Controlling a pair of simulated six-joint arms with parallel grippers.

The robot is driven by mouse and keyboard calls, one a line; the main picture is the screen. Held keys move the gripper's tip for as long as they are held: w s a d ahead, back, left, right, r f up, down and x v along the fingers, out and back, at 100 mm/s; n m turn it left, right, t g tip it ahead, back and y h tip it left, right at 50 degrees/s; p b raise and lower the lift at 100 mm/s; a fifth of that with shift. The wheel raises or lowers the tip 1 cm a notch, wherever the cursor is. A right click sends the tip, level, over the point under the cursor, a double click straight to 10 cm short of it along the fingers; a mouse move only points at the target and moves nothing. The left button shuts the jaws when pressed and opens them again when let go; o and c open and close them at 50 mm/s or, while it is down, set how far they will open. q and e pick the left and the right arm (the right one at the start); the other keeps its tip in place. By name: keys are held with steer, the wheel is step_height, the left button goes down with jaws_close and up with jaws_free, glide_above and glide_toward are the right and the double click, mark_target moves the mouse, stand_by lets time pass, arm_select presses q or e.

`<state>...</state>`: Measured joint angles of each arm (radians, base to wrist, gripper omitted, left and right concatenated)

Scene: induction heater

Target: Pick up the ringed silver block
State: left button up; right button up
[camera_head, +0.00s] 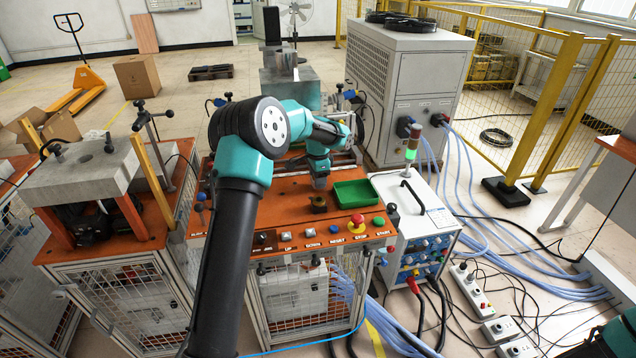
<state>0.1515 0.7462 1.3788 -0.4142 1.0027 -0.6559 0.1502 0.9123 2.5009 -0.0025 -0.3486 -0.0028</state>
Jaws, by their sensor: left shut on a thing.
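My left arm reaches in over the orange-topped workbench (280,215). Its gripper (319,178) points down just behind a small brown block (318,204) on the bench top. The gripper is shut on a small silver-grey piece at its tips, which I take as the ringed silver block. It is mostly hidden by the fingers, and its ring cannot be made out. Whether it touches the bench is unclear. My right gripper is out of view; only a bit of my right arm shows at the lower right corner.
An empty-looking green tray (357,194) lies right of the gripper. A red stop button (357,222) and other buttons line the front panel. A white power cabinet (425,225) with a signal light (412,142) stands at right. A press-like fixture (85,175) stands at left.

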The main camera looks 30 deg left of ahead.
arm_select(q)
step_height(320, 180, up, 9)
steer(key=shift+f, duration=0.2)
steer(key=shift+d, duration=0.1)
stand_by(0.6)
steer(key=d+f+n, duration=0.1)
steer(key=d+n, duration=0.1)
steer(key=d, duration=0.5)
steer(key=d+f+n, duration=0.2)
steer(key=d+n, duration=0.1)
steer(key=d, duration=0.4)
steer(key=d+f+n, duration=0.1)
steer(key=d+n, duration=0.2)
steer(key=d, duration=0.5)
steer(key=shift+f, duration=0.25)
steer(key=shift+a, duration=0.1)
